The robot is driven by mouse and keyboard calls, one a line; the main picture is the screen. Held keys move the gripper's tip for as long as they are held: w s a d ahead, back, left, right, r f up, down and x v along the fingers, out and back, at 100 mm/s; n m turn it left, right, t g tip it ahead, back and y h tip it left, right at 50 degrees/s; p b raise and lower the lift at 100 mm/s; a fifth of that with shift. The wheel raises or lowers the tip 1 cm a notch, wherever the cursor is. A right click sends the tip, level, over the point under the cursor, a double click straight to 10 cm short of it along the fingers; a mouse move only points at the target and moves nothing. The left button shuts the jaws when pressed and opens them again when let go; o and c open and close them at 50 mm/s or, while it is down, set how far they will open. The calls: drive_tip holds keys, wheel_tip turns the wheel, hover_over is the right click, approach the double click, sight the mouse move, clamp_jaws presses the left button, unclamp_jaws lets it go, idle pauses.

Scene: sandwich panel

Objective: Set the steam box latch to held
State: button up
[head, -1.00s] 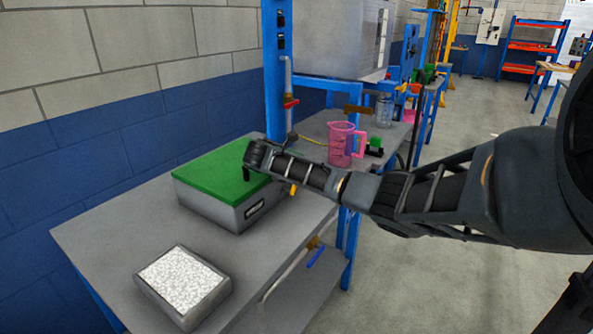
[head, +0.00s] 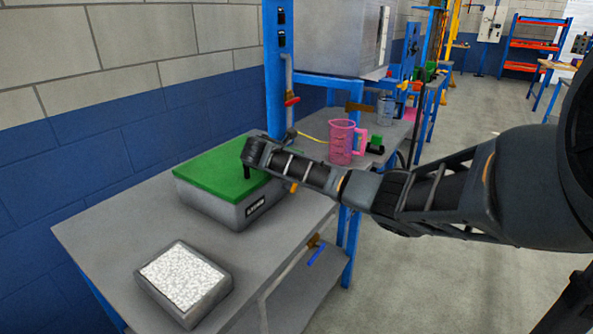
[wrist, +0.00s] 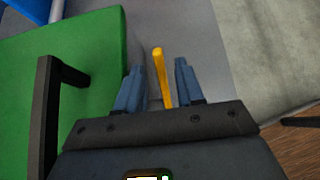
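The steam box (head: 215,205) is a grey box with a green lid (head: 210,170) on the bench. Its yellow-orange latch lever (head: 293,187) shows at the box's right side, just under my arm in the head view. In the wrist view the yellow lever (wrist: 161,75) stands between the two blue fingers of my gripper (wrist: 159,66). The fingers are apart, with a gap visible on each side of the lever. A black handle (wrist: 48,105) on the green lid is left of my gripper. In the head view my arm hides the fingers.
A grey tray of white grains (head: 185,280) stands at the front of the bench (head: 110,240). A pink jug (head: 342,143) stands behind my arm. A blue post (head: 276,70) rises behind the box. Open floor (head: 420,290) lies to the right.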

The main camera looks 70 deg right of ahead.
drive_tip(key=v, duration=0.6)
drive_tip(key=shift+a+r, duration=0.2)
drive_tip(key=shift+a, duration=0.1)
